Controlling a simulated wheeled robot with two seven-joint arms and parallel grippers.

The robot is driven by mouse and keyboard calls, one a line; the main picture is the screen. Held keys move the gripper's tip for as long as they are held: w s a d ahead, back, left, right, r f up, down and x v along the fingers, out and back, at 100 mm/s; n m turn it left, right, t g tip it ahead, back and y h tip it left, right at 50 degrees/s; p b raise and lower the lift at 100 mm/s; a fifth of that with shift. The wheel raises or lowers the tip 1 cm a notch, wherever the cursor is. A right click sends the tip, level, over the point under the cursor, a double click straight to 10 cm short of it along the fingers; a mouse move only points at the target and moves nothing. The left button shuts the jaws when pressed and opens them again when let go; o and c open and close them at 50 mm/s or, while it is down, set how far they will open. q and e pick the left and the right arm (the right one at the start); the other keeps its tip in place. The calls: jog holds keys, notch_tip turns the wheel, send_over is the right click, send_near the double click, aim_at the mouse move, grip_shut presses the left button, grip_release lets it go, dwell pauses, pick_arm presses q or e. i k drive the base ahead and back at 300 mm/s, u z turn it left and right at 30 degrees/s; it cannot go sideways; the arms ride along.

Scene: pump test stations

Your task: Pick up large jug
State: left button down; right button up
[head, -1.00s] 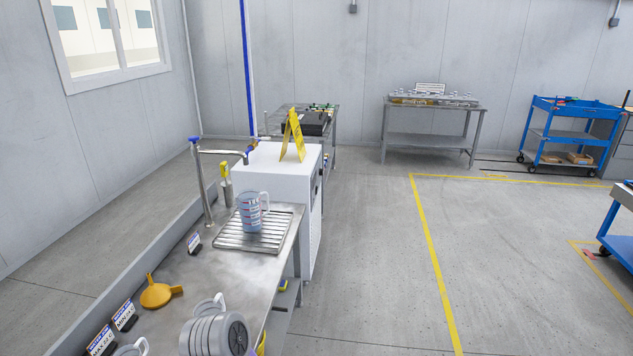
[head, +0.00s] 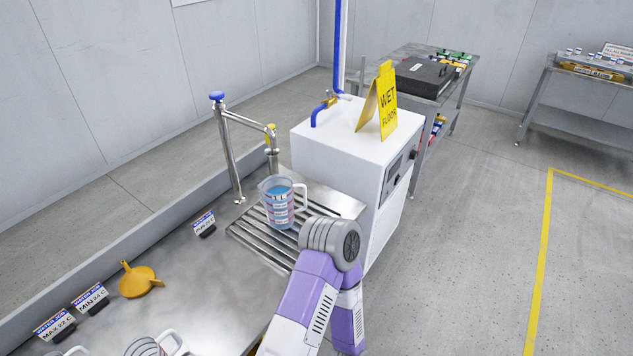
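A clear measuring jug (head: 276,205) with red and blue markings and blue liquid stands upright on the slatted drain grate (head: 250,243), under the tap. Its handle points right. Two more jugs, one with a white handle (head: 150,346) and one beside it (head: 76,352), are cut off by the bottom edge of the head view. I cannot tell for certain which jug is the large one. A purple and white arm of mine rises from the bottom, its grey joint just right of and in front of the jug on the grate. Neither gripper shows.
A steel tap (head: 232,150) stands behind the grate. A white cabinet (head: 345,160) with a yellow wet floor sign (head: 380,103) is right of it. The counter holds an orange funnel (head: 138,281) and small label stands (head: 90,298). Floor on the right is clear.

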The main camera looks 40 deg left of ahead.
aim_at(276, 192)
jog(key=i, duration=1.6)
jog(key=u, duration=3.65)
